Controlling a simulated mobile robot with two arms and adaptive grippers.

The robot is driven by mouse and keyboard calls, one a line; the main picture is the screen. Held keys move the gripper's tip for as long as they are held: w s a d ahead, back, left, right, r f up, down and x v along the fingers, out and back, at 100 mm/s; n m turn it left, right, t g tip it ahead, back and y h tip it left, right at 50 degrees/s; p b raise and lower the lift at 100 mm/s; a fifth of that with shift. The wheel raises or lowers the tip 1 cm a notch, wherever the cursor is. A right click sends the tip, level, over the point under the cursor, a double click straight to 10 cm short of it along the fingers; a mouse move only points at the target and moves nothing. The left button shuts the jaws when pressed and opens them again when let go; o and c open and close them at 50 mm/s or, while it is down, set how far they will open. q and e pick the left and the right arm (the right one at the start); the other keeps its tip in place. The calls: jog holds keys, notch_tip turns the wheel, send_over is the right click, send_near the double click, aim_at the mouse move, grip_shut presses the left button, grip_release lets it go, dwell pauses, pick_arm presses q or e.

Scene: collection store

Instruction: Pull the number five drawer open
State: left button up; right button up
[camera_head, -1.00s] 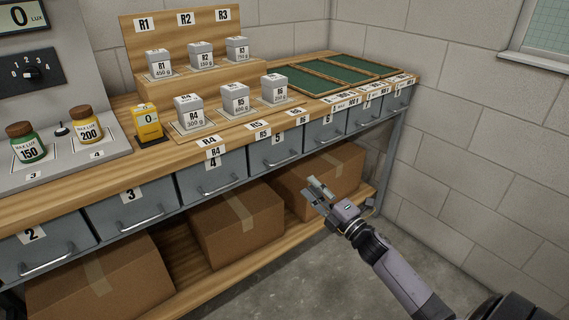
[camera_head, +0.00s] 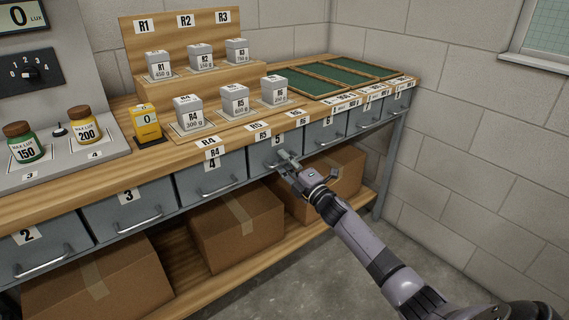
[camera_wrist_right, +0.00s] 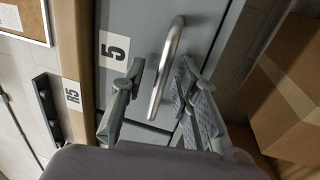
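The number five drawer (camera_head: 263,157) is a grey front in the row under the wooden bench top, and it looks closed. Its "5" label (camera_wrist_right: 114,47) and silver bar handle (camera_wrist_right: 166,66) show in the right wrist view. My right gripper (camera_head: 284,158) is at this drawer front in the head view. In the right wrist view its two fingers (camera_wrist_right: 160,80) are apart, one on each side of the lower part of the handle. I cannot tell whether either finger touches the handle. My left gripper is not in view.
The number four drawer (camera_head: 211,174) is left of it and the number six drawer (camera_head: 325,130) is right of it. Cardboard boxes (camera_head: 238,226) stand on the shelf below. Grey labelled blocks (camera_head: 235,100) stand on the bench top. Open floor (camera_head: 345,270) lies in front.

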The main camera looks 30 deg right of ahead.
grip_shut()
dwell(0.3)
dwell(0.6)
